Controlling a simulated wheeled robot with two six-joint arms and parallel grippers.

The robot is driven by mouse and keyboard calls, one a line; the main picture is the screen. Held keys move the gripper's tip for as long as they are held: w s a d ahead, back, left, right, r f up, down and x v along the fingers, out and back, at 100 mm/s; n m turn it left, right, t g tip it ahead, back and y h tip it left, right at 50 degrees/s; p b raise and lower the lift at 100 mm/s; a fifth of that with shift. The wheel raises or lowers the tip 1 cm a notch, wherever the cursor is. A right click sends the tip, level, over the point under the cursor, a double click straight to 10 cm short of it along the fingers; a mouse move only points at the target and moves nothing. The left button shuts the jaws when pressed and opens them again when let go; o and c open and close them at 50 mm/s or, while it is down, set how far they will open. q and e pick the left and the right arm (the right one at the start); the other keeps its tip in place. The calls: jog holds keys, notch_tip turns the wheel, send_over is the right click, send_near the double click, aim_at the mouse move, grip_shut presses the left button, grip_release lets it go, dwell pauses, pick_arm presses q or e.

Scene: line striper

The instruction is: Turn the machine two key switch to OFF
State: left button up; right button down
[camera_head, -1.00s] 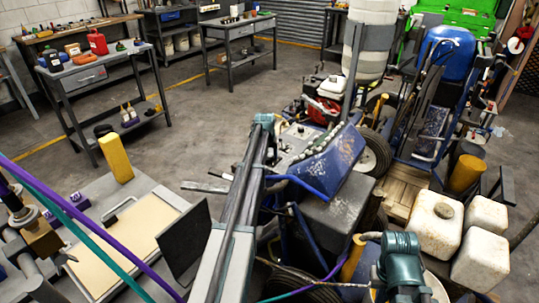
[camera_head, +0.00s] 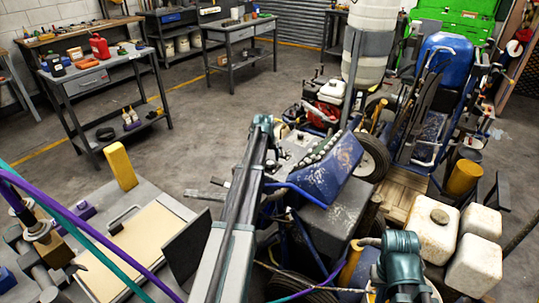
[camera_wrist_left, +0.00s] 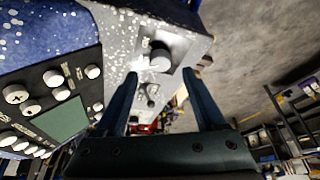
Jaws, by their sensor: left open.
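A blue, white-speckled machine (camera_head: 325,165) stands in the middle of the head view. In the left wrist view, its grey side panel carries a dark round knob (camera_wrist_left: 160,57) on a square plate, which looks like a key switch. A smaller switch (camera_wrist_left: 151,90) sits below it. I cannot read their labels or the switch position. My left gripper (camera_wrist_left: 160,74) is open, with one finger on either side of the knob in the picture; contact is not visible. In the head view the left arm (camera_head: 240,205) reaches the panel, its fingers hard to make out.
A panel with a green screen (camera_wrist_left: 60,122) and several white knobs lies left of the fingers. In the head view, a second blue machine (camera_head: 445,70) stands at back right, white jugs (camera_head: 437,230) at lower right, and a tool bench (camera_head: 95,70) at left. Concrete floor lies between.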

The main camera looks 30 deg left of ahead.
pick_arm(q)
jog(key=p+v, duration=0.6)
jog(key=v, duration=0.2)
jog(key=shift+s+r+p, duration=0.15)
jog(key=shift+r+p, duration=0.15)
jog(key=shift+p, duration=0.1)
jog(key=s+d+m+g, duration=0.1)
jog(key=s+d, duration=0.2)
jog(key=d, duration=0.6)
jog(key=s+d+m, duration=0.1)
jog(key=s+d, duration=0.2)
jog(key=d, duration=0.6)
jog(key=s+d+f+m+g, duration=0.1)
jog(key=s+d+m+g, duration=0.2)
jog(key=s+d, duration=2)
jog(key=s+m, duration=0.2)
jog(key=s, duration=0.1)
jog(key=shift+s+d+f+m, duration=0.25)
jog(key=shift+s+d+m, duration=0.05)
